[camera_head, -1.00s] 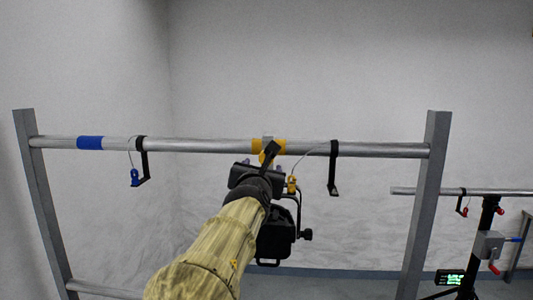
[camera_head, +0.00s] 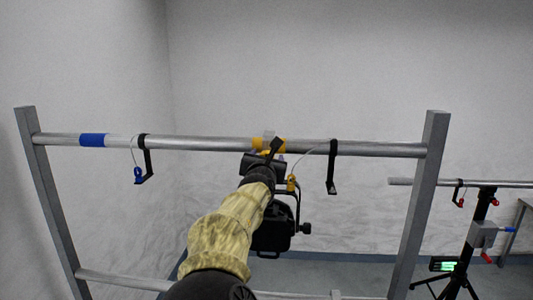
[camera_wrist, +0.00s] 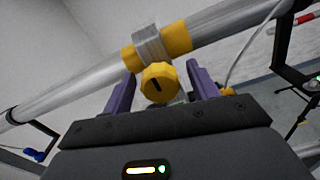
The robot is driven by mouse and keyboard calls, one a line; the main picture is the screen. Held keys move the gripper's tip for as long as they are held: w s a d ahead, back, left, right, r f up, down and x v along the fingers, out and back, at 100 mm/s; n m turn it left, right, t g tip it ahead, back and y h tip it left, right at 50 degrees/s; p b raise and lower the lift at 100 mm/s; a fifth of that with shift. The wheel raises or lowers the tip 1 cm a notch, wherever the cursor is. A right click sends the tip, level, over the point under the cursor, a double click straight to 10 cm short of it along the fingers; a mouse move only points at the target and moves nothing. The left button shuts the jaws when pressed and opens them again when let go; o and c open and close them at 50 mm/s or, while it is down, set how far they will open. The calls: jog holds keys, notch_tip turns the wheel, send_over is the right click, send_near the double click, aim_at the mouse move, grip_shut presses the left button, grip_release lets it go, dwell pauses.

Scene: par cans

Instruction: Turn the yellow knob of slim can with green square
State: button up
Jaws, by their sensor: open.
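The yellow knob (camera_wrist: 160,83) shows in the wrist view, below the silver clamp on the bar, with a dark slot in its face. My gripper (camera_wrist: 163,85) is open, its two purple fingers on either side of the knob with gaps between; whether either touches it I cannot tell. In the head view my gripper (camera_head: 265,160) is at the bar's middle and hides the knob. A black can (camera_head: 272,230) hangs below it, partly behind my arm. No green square is visible on it.
A silver bar (camera_head: 360,148) with yellow tape (camera_head: 258,145) and blue tape (camera_head: 92,140) spans two grey posts. Black hooks hang at left (camera_head: 148,158) and right (camera_head: 332,165). A black tripod stand (camera_head: 470,250) with a second bar stands at the right.

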jog(key=c, duration=1)
jog(key=shift+m+b, duration=0.3)
jog(key=shift+b, duration=0.2)
